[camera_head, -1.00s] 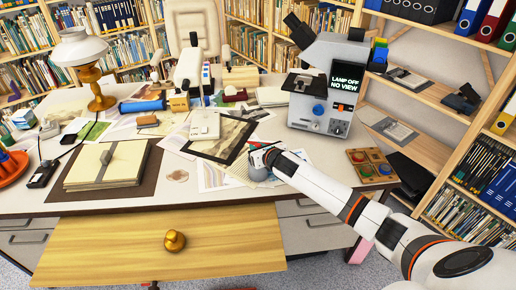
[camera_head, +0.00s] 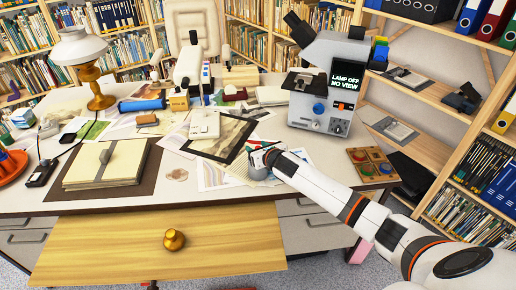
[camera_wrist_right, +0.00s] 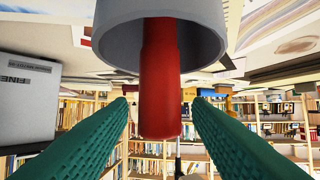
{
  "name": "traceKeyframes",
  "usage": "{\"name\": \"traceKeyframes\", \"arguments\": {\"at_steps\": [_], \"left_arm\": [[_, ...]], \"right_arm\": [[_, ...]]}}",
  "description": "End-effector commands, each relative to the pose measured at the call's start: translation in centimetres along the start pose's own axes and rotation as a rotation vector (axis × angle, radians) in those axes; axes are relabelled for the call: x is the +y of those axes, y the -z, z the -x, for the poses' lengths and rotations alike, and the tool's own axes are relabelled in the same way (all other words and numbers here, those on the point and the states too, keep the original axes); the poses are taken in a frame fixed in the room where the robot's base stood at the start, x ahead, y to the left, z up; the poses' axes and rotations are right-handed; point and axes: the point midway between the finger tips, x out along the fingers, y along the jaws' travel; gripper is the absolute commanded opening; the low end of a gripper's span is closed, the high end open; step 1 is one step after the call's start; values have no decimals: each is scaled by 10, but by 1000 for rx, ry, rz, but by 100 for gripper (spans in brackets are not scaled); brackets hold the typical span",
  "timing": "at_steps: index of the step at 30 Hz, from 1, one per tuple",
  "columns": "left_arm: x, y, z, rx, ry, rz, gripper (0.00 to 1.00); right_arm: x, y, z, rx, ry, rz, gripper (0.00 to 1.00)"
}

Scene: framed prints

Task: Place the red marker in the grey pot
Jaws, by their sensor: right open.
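The grey pot (camera_head: 258,173) stands on the desk near its front edge, at the end of my right arm. In the right wrist view, which looks upside down, the pot (camera_wrist_right: 207,38) fills the top with its open mouth towards me. The red marker (camera_wrist_right: 160,85) stands in the pot's mouth, with one end inside and the other sticking out. My right gripper (camera_head: 264,155) is over the pot. Its green fingers (camera_wrist_right: 159,108) are apart, one on each side of the marker, with gaps visible. The marker's lower end is hidden in the pot. My left gripper is not in view.
A dark-framed print (camera_head: 225,137) and loose papers lie just left of the pot. A microscope (camera_head: 322,95) stands behind and a wooden tray (camera_head: 372,165) lies to the right. A closed notebook (camera_head: 107,163) lies at left. A wooden drawer (camera_head: 110,240) stands out in front.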

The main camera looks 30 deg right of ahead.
Motion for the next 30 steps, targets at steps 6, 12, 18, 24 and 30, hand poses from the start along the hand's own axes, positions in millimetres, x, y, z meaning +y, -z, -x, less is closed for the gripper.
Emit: {"name": "traceKeyframes", "arguments": {"at_steps": [6,12,18,24,30], "left_arm": [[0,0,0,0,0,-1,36],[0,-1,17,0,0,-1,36],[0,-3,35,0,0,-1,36],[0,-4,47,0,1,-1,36],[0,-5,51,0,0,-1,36]], "right_arm": [[0,0,0,0,0,0,45],[0,-4,18,-3,0,2,45],[0,-16,47,-4,0,1,45],[0,-28,73,-3,0,1,45],[0,-35,86,0,0,1,45]]}}
